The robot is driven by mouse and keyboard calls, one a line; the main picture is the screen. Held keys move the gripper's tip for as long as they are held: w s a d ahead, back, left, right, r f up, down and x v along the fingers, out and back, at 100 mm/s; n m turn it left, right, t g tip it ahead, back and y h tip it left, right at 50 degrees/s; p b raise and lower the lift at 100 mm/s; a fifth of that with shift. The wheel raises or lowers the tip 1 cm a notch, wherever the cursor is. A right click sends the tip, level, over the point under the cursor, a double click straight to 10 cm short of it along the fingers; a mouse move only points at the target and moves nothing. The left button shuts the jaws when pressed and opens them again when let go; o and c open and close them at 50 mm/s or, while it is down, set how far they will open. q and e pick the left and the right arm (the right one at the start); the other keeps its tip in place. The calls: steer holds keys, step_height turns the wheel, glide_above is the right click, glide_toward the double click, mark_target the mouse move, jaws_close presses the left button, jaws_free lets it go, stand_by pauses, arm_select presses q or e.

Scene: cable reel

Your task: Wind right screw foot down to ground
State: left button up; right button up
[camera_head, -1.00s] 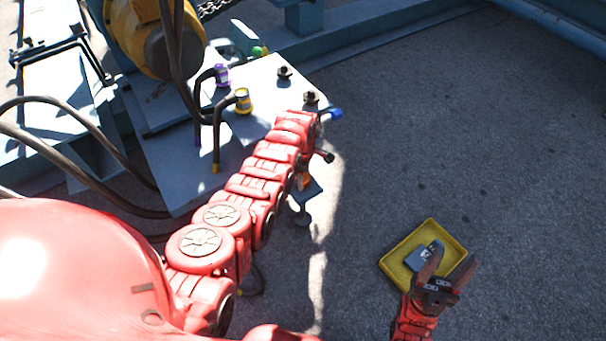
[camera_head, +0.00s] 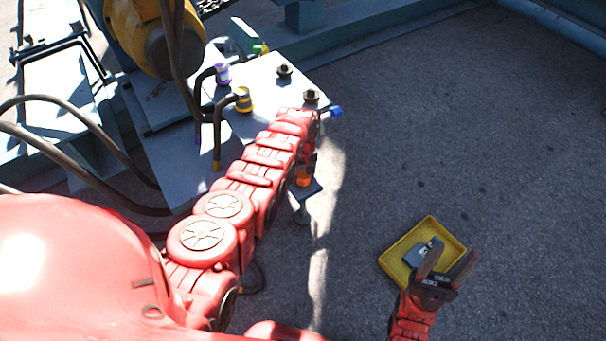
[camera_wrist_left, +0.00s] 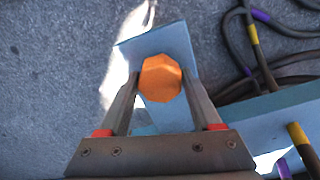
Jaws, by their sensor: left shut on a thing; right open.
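An orange faceted knob (camera_wrist_left: 160,78) sits on a blue-grey bracket plate (camera_wrist_left: 175,40) in the left wrist view. The two fingers of my left gripper (camera_wrist_left: 158,85) are on either side of it, shut on it. In the head view my red left arm covers most of this gripper; a bit of the orange knob (camera_head: 303,179) shows below its wrist. The bracket plate (camera_head: 310,190) and a grey foot (camera_head: 301,216) under it show beside the arm. Whether the foot touches the ground cannot be told. My right gripper (camera_head: 454,254) is open and empty, in front of the yellow tray.
The yellow tray (camera_head: 393,271) on the ground holds a small grey item (camera_head: 417,255). Hose ends with purple (camera_head: 221,74) and yellow (camera_head: 243,99) bands stand by the steel plate (camera_head: 265,72). Dark hoses (camera_head: 80,170) loop at left. The asphalt at right is mostly clear.

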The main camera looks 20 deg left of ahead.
mark_target(303, 174)
arm_select(q)
steer(key=m, duration=0.3)
steer(key=shift+m, duration=1.9)
steer(key=o, duration=1.4)
steer(key=shift+c, duration=0.2)
steer(key=shift+r, duration=0.1)
step_height(303, 174, up, 7)
steer(key=p, duration=0.6)
step_height(303, 174, up, 10)
steer(key=p, duration=0.2)
steer(key=shift+r, duration=0.15)
